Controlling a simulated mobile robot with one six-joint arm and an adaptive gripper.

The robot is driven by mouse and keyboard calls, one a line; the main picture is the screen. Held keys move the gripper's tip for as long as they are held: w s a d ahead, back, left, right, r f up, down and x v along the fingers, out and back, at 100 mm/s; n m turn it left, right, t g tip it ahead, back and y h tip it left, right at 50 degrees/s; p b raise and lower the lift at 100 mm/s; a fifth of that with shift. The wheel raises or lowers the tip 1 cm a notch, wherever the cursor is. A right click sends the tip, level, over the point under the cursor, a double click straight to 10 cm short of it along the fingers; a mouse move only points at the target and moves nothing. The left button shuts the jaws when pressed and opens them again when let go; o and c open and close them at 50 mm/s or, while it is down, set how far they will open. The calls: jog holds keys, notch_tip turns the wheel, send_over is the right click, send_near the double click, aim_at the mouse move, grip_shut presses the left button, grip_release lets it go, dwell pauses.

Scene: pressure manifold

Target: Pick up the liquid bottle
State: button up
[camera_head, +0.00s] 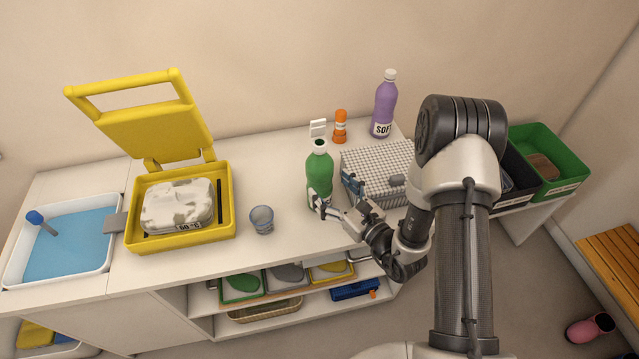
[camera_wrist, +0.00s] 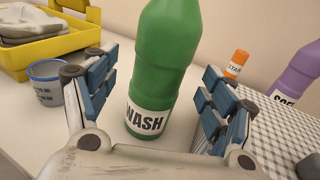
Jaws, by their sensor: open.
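A green bottle (camera_head: 319,172) with a white label stands upright on the white counter, with its neck open and no cap showing. In the wrist view the green bottle (camera_wrist: 163,70) carries the word WASH. A purple bottle (camera_head: 384,105) labelled SOF stands farther back to the right. My gripper (camera_head: 335,205) is at the front right of the green bottle, low near its label. In the wrist view my gripper (camera_wrist: 155,105) is open, its blue-padded fingers on either side of the green bottle. Whether either finger touches it I cannot tell.
A checkered box (camera_head: 372,160) stands close to the right of the green bottle. An orange container (camera_head: 340,127) is behind. A clear cup (camera_head: 262,219) and an open yellow case (camera_head: 232,205) are to the left. Free counter lies between the cup and the bottle.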

aim_at(327, 183)
jog(key=b+x, duration=0.1)
jog(key=x, duration=0.4)
jog(key=shift+w+a+f+b, duration=0.1)
jog(key=shift+w+a+b, duration=0.05)
jog(key=shift+w+b, duration=0.15)
jog(key=shift+c, duration=0.2)
jog(key=c, duration=1.6)
